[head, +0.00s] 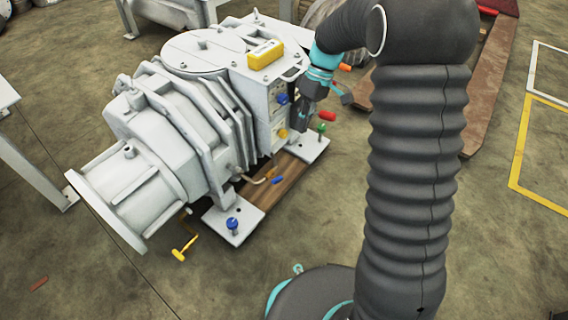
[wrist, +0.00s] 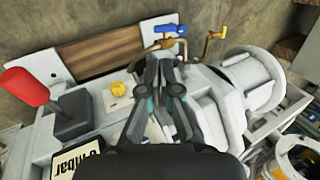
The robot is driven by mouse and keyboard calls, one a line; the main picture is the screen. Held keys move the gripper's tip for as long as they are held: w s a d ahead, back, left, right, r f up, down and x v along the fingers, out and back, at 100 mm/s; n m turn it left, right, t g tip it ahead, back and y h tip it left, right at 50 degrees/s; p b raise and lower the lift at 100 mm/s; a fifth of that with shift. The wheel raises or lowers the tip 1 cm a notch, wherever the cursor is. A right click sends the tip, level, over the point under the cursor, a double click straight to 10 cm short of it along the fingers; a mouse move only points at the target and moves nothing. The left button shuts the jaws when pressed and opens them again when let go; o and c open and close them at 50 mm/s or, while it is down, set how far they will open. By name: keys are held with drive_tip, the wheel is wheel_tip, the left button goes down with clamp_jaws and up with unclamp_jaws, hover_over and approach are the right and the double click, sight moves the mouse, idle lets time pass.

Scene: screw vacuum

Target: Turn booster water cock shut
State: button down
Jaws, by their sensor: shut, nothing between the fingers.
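The grey vacuum pump (head: 165,130) carries several coloured handles. A blue cock handle (wrist: 170,30) on a bent brass pipe shows beyond my fingertips in the wrist view; a blue handle also lies low by the base plank in the head view (head: 277,180). A yellow cock (wrist: 215,36) stands right of it; in the head view a yellow cock (head: 184,249) is low at the front. No label shows which is the booster water cock. My gripper (wrist: 166,62) is shut and empty, pointing down beside the pump's right end in the head view (head: 303,122).
A red lever (wrist: 25,87), a yellow knob (wrist: 122,89) and a gauge display (wrist: 78,158) are near my gripper. A blue knob (head: 282,98) and green-topped bolt (head: 321,129) are close by. Open floor (head: 350,220) lies right of the pump.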

wheel_tip(320, 180, down, 2)
drive_tip(key=w, duration=0.1)
drive_tip(key=b, duration=0.2)
approach(281, 177)
drive_tip(key=shift+n+g, duration=0.4)
drive_tip(key=x, duration=0.7)
drive_tip(key=shift+w+f, duration=0.25)
drive_tip(key=shift+w, duration=0.05)
